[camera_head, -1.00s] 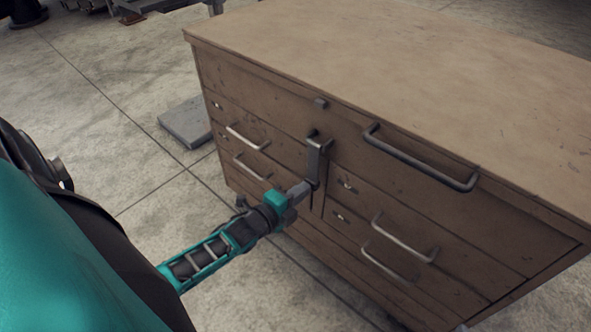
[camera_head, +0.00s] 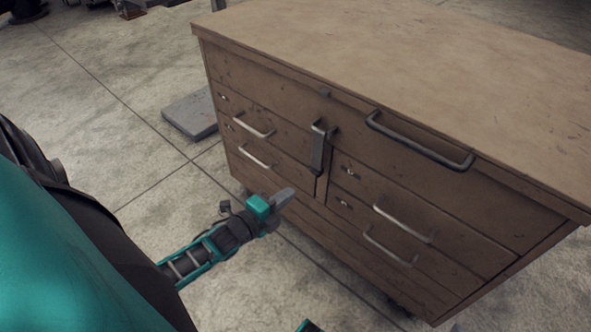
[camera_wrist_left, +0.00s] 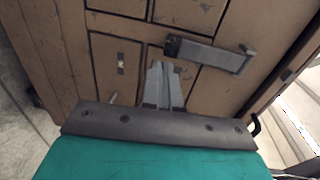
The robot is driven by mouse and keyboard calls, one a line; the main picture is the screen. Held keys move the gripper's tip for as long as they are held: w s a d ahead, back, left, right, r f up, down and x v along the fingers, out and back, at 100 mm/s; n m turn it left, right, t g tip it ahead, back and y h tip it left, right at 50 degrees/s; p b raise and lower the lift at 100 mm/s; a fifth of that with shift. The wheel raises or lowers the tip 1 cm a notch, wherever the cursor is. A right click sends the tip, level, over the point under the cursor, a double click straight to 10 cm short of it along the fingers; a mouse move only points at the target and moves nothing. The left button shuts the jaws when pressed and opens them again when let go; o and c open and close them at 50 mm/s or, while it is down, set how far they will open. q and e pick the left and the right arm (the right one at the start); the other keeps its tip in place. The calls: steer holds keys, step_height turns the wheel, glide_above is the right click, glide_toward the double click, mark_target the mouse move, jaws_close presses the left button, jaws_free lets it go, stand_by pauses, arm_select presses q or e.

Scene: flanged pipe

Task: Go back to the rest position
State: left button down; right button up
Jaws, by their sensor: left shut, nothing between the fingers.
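My left gripper (camera_head: 284,195) is shut and empty, in front of the brown wooden cabinet (camera_head: 270,95) and apart from it. Its closed fingers also show in the left wrist view (camera_wrist_left: 164,84), pointing toward the cabinet front. A grey metal latch handle (camera_head: 320,146) hangs on the cabinet front, up and to the right of the fingertips. The same latch handle (camera_wrist_left: 212,54) lies just beyond the fingers in the wrist view. My right gripper is not in view; a small teal piece shows at the bottom edge of the head view.
The cabinet has several drawers with bar handles, such as the long upper one (camera_head: 418,140) and a lower left one (camera_head: 252,125). Its top (camera_head: 400,60) is bare. A grey slab (camera_head: 190,115) lies on the concrete floor at left. The floor (camera_head: 150,190) before the cabinet is clear.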

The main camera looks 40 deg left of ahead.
arm_select(q)
steer(key=s, duration=0.6)
steer(key=shift+a+p, duration=0.35)
steer(key=shift+p, duration=0.1)
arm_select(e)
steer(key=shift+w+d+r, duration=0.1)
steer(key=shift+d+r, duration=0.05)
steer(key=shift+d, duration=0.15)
arm_select(q)
steer(key=s+d+r+n+g+h, duration=0.1)
steer(key=s+d+r+n+g, duration=0.2)
steer(key=d+n, duration=0.55)
steer(key=d+r+n+g+h, duration=0.1)
steer(key=d+r+n+g, duration=0.1)
steer(key=d+r+n, duration=0.5)
step_height(320, 180, up, 9)
steer(key=s+y+p, duration=0.1)
steer(key=p, duration=1.6)
steer(key=shift+s+a+n, duration=0.35)
steer(key=shift+a+n, duration=0.05)
steer(key=shift+n, duration=0.05)
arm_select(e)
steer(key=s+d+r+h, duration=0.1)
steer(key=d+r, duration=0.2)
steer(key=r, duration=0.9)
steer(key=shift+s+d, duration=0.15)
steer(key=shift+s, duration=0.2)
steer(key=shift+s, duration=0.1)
